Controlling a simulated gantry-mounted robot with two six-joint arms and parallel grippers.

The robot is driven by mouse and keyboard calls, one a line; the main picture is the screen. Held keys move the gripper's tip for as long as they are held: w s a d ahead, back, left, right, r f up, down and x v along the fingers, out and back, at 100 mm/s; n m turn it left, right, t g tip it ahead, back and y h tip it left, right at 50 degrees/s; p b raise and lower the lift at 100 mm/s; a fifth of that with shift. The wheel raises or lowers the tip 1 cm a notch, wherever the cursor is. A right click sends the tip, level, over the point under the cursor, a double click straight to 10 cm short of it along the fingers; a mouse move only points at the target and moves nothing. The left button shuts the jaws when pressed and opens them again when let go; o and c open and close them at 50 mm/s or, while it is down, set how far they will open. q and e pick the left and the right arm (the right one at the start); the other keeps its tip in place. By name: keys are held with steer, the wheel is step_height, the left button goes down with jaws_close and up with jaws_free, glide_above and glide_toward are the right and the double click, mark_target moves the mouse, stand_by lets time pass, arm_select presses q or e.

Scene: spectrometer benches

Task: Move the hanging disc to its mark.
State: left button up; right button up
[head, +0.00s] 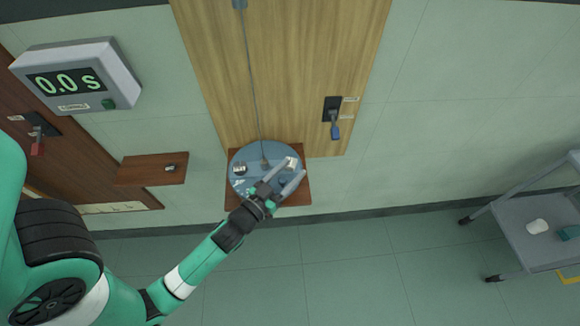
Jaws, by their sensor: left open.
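A thin cord (251,75) hangs from a small mount at the top of the wooden panel. It runs down to a small brownish piece (265,163) at the middle of a round blue-grey disc (248,155). I cannot tell whether the cord holds this disc or only the small piece. The disc shows in front of or over a brown wooden shelf (234,201). My left gripper (297,169) is open, its fingers spread over the disc's right side and hiding part of it. I cannot tell whether they touch it. No mark can be made out clearly. My right gripper is out of view.
A timer (76,78) reading 0.0 s is on the wall at the left. A small shelf (135,171) holds a little dark item. A blue-handled switch (334,129) is on the panel. A grey cart (525,250) stands at the right. The middle floor is clear.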

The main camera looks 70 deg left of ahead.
arm_select(q)
steer(key=shift+c, duration=0.3)
jaws_close()
stand_by(1.2)
